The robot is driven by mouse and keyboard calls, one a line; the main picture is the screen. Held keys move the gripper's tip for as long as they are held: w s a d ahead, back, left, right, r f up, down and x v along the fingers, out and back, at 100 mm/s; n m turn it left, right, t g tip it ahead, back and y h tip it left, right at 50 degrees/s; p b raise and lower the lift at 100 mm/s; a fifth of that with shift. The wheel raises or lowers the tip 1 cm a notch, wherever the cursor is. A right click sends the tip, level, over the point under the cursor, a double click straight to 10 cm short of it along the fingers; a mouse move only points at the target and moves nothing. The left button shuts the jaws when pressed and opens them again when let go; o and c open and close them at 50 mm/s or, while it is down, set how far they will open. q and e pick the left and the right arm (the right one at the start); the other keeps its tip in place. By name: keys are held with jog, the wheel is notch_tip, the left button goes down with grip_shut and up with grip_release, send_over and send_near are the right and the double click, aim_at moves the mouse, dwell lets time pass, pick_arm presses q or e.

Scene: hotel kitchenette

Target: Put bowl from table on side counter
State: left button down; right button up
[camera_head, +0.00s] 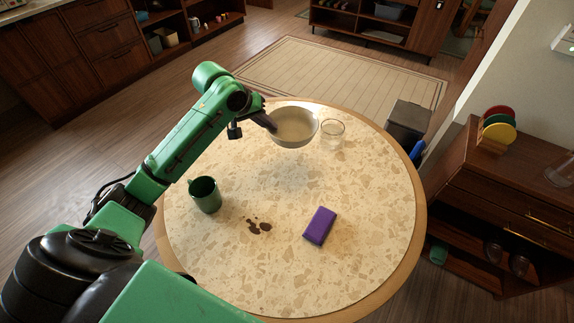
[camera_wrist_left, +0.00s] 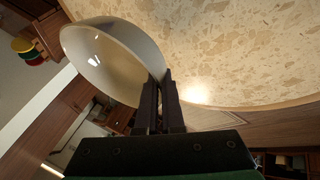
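The bowl (camera_head: 293,126), pale inside with a greyish rim, is over the far part of the round stone-topped table (camera_head: 290,271). A soft shadow lies on the tabletop in front of it, so it seems to be off the surface. My left gripper (camera_head: 269,122) is at the bowl's left side. In the left wrist view the fingers (camera_wrist_left: 160,88) are close together with the edge of the bowl (camera_wrist_left: 110,62) between them. My right gripper is not in view. The wooden side counter (camera_head: 519,179) stands at the right.
A clear glass (camera_head: 332,134) stands just right of the bowl. A green mug (camera_head: 205,195), a dark spill (camera_head: 258,226) and a purple sponge-like block (camera_head: 320,225) are on the table. Coloured discs in a rack (camera_head: 498,126) and a glass item (camera_head: 561,171) occupy the side counter, with bare top between.

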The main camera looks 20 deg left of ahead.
pick_arm(q)
notch_tip(320, 180, down, 17)
jog(key=shift+s+a, duration=0.1)
jog(key=shift+s, duration=0.05)
jog(key=shift+f, duration=0.2)
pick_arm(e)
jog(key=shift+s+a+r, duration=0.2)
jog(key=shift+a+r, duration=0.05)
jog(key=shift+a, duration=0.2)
pick_arm(q)
jog(key=shift+f, duration=0.1)
jog(key=c, duration=1)
grip_release()
jog(key=shift+c, duration=0.2)
